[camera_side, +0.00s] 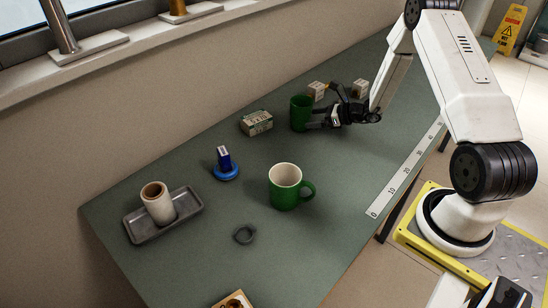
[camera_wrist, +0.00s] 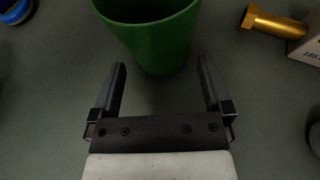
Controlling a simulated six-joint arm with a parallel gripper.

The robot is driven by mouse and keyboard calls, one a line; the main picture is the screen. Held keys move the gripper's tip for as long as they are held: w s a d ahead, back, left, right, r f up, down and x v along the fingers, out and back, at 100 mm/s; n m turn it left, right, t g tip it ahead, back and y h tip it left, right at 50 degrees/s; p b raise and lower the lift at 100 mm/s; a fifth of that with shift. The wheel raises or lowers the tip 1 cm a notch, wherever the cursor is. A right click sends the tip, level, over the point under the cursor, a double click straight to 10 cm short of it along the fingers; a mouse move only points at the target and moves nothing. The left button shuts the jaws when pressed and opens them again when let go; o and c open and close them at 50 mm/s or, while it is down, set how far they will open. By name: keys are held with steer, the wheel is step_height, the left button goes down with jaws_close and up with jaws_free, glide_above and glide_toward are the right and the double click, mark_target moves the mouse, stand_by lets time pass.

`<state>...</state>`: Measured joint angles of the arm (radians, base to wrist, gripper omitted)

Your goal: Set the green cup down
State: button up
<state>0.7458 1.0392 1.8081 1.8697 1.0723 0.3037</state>
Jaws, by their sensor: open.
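The green cup (camera_side: 300,113) is a handleless green tumbler standing upright on the grey-green bench. My gripper (camera_side: 312,121) is beside it on its right. In the wrist view the green cup (camera_wrist: 153,38) stands just ahead of the fingertips, and its upper part is cut off by the frame edge. My gripper (camera_wrist: 161,66) is open there, with one finger to each side of the cup's lower part. I cannot tell whether either finger touches it. A green mug (camera_side: 286,188) with a handle and a pale inside stands nearer the camera.
A small carton (camera_side: 256,122) stands left of the cup. Pale boxes (camera_side: 317,91) and a brass fitting (camera_wrist: 273,22) are close to my gripper. A ruler strip (camera_side: 405,168) runs along the right edge.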

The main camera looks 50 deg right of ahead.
steer(key=v, duration=0.7)
steer(key=shift+s+r, duration=0.2)
steer(key=shift+s, duration=0.15)
steer(key=shift+a, duration=0.35)
steer(key=a+n+g, duration=0.1)
steer(key=a+n, duration=0.1)
steer(key=a+r+n+g+y, duration=0.1)
steer(key=a, duration=0.2)
steer(key=a+n+g+y, duration=0.1)
steer(key=a+n+g, duration=0.1)
steer(key=a, duration=0.1)
steer(key=shift+s+r+n, duration=0.25)
steer(key=shift+r+n, duration=0.05)
steer(key=shift+r, duration=0.05)
steer(key=s+a+r+n+g+h, duration=0.3)
steer(key=a+n, duration=0.5)
steer(key=n, duration=0.5)
steer(key=s+a+r+n+g+h, duration=0.3)
steer(key=s+a+n, duration=0.4)
steer(key=n, duration=0.5)
steer(key=shift+a+r+n+h, duration=0.4)
steer(key=shift+r+h, duration=0.3)
steer(key=shift+r, duration=0.25)
steer(key=shift+s, duration=0.1)
